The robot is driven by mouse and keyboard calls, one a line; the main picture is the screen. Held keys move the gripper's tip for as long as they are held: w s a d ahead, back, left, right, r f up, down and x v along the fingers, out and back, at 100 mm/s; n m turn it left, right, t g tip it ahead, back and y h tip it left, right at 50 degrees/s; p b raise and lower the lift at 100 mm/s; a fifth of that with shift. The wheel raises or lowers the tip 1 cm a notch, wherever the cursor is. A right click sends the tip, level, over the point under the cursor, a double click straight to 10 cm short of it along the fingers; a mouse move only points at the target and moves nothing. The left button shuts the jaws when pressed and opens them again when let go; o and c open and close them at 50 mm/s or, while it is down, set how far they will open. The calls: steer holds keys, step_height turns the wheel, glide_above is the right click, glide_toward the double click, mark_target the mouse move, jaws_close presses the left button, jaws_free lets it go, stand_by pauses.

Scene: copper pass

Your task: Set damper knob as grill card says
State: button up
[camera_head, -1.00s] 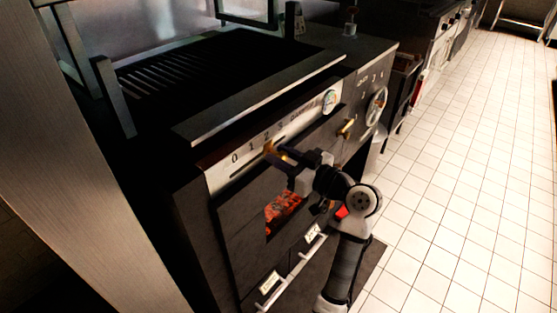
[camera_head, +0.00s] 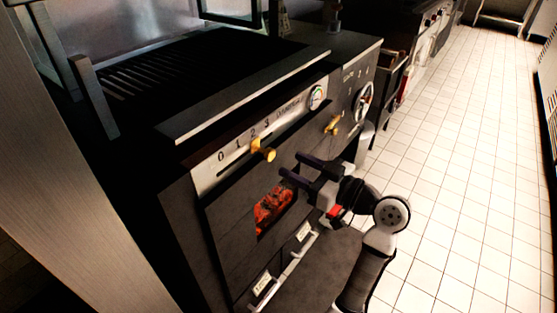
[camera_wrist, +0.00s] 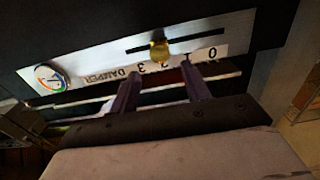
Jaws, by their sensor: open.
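The damper knob (camera_head: 264,152) is a brass knob on a slot under a white scale marked 0 to 3. It stands at about the 2 mark on the grill front. In the wrist view the knob (camera_wrist: 159,50) shows upside down, beside the 2 and apart from the fingers. My gripper (camera_head: 292,167) is open and empty, to the right of the knob and clear of it. A small card-like piece (camera_head: 284,24) stands at the back of the grill; its writing is too small to read.
A round gauge (camera_head: 317,97), a second brass knob (camera_head: 332,125) and a handwheel (camera_head: 363,102) sit right of the scale. Glowing coals (camera_head: 273,207) show in an opening below. A rail handle (camera_head: 284,272) runs lower down. Tiled floor (camera_head: 470,170) is free at right.

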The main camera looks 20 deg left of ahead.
steer(key=v, duration=0.6)
steer(key=shift+b, duration=0.3)
